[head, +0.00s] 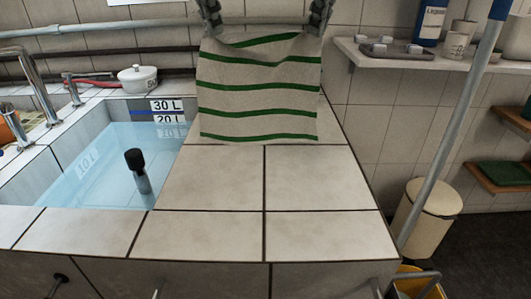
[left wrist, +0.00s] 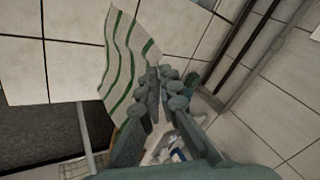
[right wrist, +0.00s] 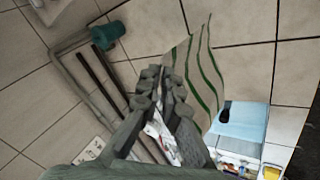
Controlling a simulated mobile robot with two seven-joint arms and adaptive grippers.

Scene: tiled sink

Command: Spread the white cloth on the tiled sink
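The white cloth (head: 260,95) with green stripes hangs spread between my two grippers, its upper edge sagging slightly. Its lower edge is in front of the back part of the tiled sink top (head: 315,185); I cannot tell whether it touches the tiles. My left gripper (head: 212,20) is shut on the upper left corner and my right gripper (head: 319,20) on the upper right corner. The cloth also shows at the fingertips in the left wrist view (left wrist: 122,65) and the right wrist view (right wrist: 203,75). The cloth hides part of the back wall and counter.
The water-filled basin (head: 110,165) lies left of the tiles, with a black-topped object (head: 137,170) standing in it. A white pot (head: 138,78) and taps (head: 40,85) are behind and left. A shelf (head: 430,62) with bottles is at right. The front tiles are bare.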

